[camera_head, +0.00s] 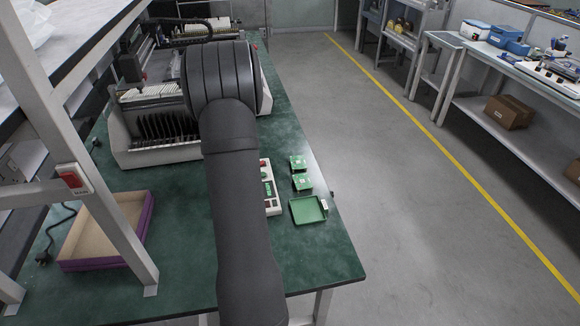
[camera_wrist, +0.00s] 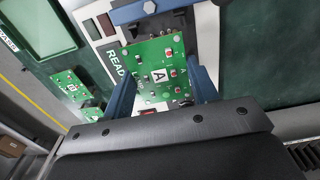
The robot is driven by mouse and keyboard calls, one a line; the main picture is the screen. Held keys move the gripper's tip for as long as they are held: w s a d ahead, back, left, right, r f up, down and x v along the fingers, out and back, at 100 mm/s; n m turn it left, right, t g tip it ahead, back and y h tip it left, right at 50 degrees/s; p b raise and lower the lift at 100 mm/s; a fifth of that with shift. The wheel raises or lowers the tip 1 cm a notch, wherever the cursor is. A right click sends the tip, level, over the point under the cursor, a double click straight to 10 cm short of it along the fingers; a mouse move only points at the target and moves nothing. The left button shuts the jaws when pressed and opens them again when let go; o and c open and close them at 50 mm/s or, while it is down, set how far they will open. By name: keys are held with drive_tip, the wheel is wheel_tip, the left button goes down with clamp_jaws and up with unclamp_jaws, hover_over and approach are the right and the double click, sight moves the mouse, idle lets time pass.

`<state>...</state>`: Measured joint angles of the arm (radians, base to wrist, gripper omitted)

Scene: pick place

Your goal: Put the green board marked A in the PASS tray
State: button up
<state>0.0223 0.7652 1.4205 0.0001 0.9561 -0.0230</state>
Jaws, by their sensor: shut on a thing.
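The green board marked A (camera_wrist: 150,88) is between the two blue fingers of my gripper (camera_wrist: 162,86) in the wrist view; they are shut on its sides. It is over a white test unit (camera_wrist: 97,12) lettered "READY", by a black holder with a blue bar. I cannot tell whether it touches the holder. The green tray (camera_head: 308,211) lies near the table's right edge in the head view. It also shows at upper left in the wrist view (camera_wrist: 50,28), beside a PASS label. My arm hides the gripper and this board in the head view.
Two other green boards (camera_head: 298,162) (camera_head: 302,183) lie between the tray and the far end of the table (camera_head: 315,260). The white unit (camera_head: 272,207) is left of them. A purple-sided open box (camera_head: 148,216) and a large white machine (camera_head: 160,157) stand left of my arm.

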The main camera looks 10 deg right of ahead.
drive_tip(key=s+d+r, duration=0.1)
drive_tip(key=s+d, duration=0.8)
drive_tip(key=d, duration=0.4)
drive_tip(key=s+d+r, duration=0.2)
drive_tip(key=s+d, duration=0.6)
drive_tip(key=d, duration=0.5)
hover_over(307, 211)
wheel_tip(307, 211, down, 7)
drive_tip(key=shift+d+f, duration=0.1)
drive_tip(key=shift+f, duration=0.05)
drive_tip(key=shift+w+f, duration=0.1)
drive_tip(key=shift+f, duration=1.9)
drive_tip(key=shift+f, duration=0.2)
drive_tip(key=o, duration=0.6)
drive_tip(key=shift+c, duration=0.2)
